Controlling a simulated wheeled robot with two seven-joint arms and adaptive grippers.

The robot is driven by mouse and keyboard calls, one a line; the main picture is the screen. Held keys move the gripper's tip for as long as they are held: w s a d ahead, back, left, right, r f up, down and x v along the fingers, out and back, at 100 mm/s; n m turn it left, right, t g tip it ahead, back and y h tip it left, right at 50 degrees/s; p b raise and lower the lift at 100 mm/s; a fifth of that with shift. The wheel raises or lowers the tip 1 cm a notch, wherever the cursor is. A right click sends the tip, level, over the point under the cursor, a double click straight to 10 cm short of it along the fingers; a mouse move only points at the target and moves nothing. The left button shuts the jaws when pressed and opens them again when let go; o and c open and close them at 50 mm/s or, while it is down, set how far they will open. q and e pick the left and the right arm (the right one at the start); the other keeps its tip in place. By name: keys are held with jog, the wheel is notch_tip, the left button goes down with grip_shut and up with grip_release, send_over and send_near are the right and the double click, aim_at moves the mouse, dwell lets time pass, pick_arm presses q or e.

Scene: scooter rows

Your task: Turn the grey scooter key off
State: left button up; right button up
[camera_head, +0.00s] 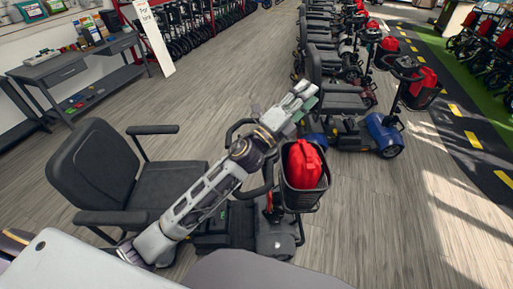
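The nearest scooter (256,228), grey and black, stands below the middle of the camera_head view. Its black seat (95,165) is at the left and its handlebar loop (233,130) shows partly behind my arm. A red bag (304,164) sits in its front basket (299,198). My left gripper (303,95) is above the handlebar and basket, with my forearm crossing over the scooter. Its fingers are small and seen at an angle, so I cannot tell whether they are open or shut. I cannot see the key; the tiller top is largely hidden by my arm. My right gripper is not in view.
A blue scooter (384,136) stands just beyond, in a row running back. A dark grey table (70,70) is at the upper left, beside a leaning white sign (153,38). Wooden floor is free at the lower right, beside a dark lane (470,110) with yellow dashes.

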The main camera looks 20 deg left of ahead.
pick_arm(q)
jog(key=s+d+m+g+h, duration=0.25)
jog(key=d+m+g, duration=0.3)
jog(key=m, duration=0.35)
jog(key=s+d+m+g+h, duration=0.2)
jog(key=d+m+g+h, duration=0.25)
jog(key=m+g, duration=0.35)
notch_tip(320, 180, down, 9)
jog(key=m+g+y, duration=0.5)
jog(key=m+y, duration=0.1)
jog(key=m, duration=0.3)
jog(key=w+a+f+m+y, duration=0.2)
jog(key=a+f+y, duration=0.15)
jog(key=a, duration=0.25)
jog(key=w+a+f+m+y, duration=0.2)
jog(key=a+f+y, duration=0.1)
jog(key=a+y, duration=0.3)
jog(key=w+a+r+y, duration=0.2)
jog(key=w+a+y, duration=0.1)
jog(key=a, duration=0.9)
jog(key=shift+a+y, duration=0.4)
jog(key=shift+y, duration=0.45)
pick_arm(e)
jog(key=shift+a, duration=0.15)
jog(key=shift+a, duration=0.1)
